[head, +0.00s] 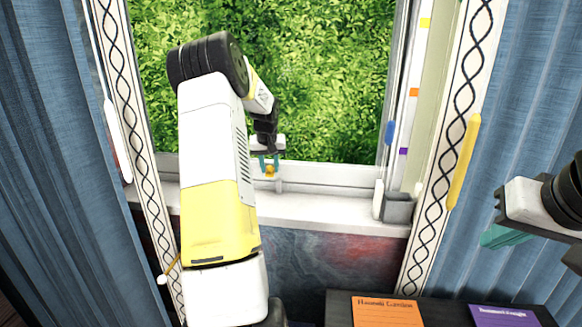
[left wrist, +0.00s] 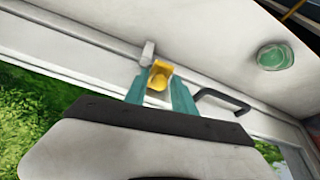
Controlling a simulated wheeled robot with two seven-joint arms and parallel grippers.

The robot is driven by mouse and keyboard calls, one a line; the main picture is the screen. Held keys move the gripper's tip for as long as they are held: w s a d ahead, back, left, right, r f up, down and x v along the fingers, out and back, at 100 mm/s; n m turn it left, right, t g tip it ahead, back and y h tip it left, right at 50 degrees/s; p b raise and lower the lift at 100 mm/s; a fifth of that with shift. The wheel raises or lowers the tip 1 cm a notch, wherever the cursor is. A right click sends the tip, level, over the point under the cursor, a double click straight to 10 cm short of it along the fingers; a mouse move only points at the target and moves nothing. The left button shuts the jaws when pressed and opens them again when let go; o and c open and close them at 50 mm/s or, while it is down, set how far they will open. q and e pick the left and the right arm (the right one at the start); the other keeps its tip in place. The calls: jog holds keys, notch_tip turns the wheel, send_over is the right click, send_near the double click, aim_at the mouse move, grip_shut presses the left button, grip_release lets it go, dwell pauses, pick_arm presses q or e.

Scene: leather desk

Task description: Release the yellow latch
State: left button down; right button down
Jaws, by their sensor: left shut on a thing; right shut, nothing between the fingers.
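The yellow latch (head: 270,171) is a small yellow piece on the white lower rail of the window. In the left wrist view the latch (left wrist: 159,75) shows between the two teal fingers, next to a small white block on the rail. My left gripper (head: 268,163) is shut on the latch, its fingers on either side of it. My right gripper (head: 500,236) is at the right edge of the head view, apart from the window and in front of the blue curtain. Its teal fingers are shut with nothing between them.
The white windowsill (head: 310,211) runs below the rail. A grey holder (head: 398,208) stands at its right end. A dark handle (left wrist: 222,101) is near the latch in the left wrist view. An orange card (head: 386,312) and a purple card (head: 503,316) lie below. Blue curtains (head: 45,150) hang at both sides.

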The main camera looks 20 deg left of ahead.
pick_arm(q)
jog(key=shift+w+r+g, duration=0.15)
jog(key=shift+w+g, duration=0.05)
jog(key=shift+g, duration=0.3)
jog(key=c, duration=1.3)
grip_release()
jog(key=shift+r, duration=0.1)
jog(key=v, duration=0.7)
jog(key=shift+s+r, duration=0.15)
jog(key=shift+r, duration=0.15)
